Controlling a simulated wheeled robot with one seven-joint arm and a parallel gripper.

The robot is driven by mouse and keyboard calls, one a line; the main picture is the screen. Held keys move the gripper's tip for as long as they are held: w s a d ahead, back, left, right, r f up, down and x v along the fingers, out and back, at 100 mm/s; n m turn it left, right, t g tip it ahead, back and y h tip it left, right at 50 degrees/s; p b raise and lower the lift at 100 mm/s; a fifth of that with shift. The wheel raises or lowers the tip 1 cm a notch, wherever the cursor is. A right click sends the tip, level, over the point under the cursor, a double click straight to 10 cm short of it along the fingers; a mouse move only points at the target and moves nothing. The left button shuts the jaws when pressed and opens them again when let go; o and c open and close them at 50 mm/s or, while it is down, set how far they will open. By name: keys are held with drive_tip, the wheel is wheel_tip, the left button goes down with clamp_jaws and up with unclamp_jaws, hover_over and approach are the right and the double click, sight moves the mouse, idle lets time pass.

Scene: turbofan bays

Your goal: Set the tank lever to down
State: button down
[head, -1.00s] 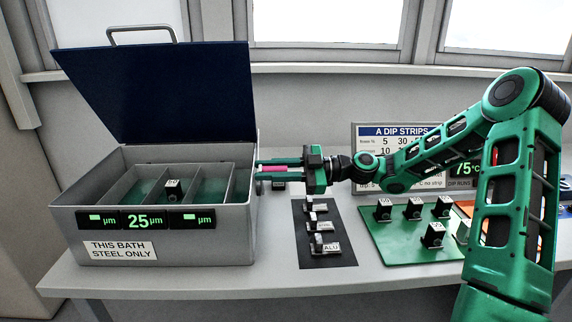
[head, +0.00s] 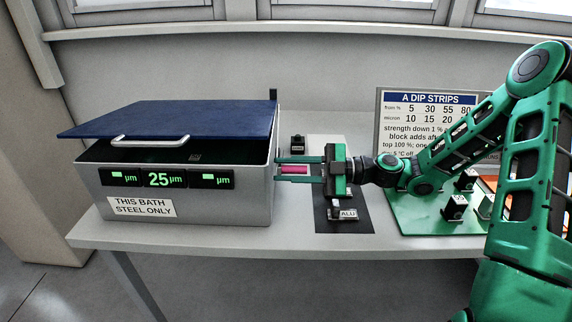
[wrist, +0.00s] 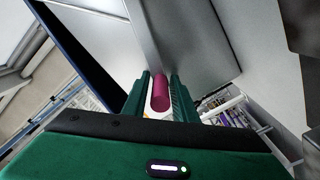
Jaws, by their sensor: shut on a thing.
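The tank (head: 256,205) is a grey box at the left of the bench. Its dark blue lid (head: 200,116) is tilted low over it, with a dark gap still open along the front. The tank lever has a pink grip (head: 295,169) at the tank's right side; its magenta end also shows in the wrist view (wrist: 160,92). My gripper (head: 279,169) is shut on this grip, with one green finger on each side of it.
A label on the tank reads steel only, below green displays (head: 158,180). A dark mat (head: 325,222) with small labelled blocks lies under my gripper.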

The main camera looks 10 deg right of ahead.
drive_tip(key=shift+w+d+f, duration=0.2)
drive_tip(key=shift+w+f, duration=0.1)
drive_tip(key=c, duration=1.6)
unclamp_jaws()
drive_tip(key=shift+c, duration=0.2)
drive_tip(key=shift+a, duration=0.1)
drive_tip(key=shift+s, duration=0.1)
drive_tip(key=d, duration=0.7)
drive_tip(key=shift+s+d, duration=0.2)
drive_tip(key=shift+s, duration=0.25)
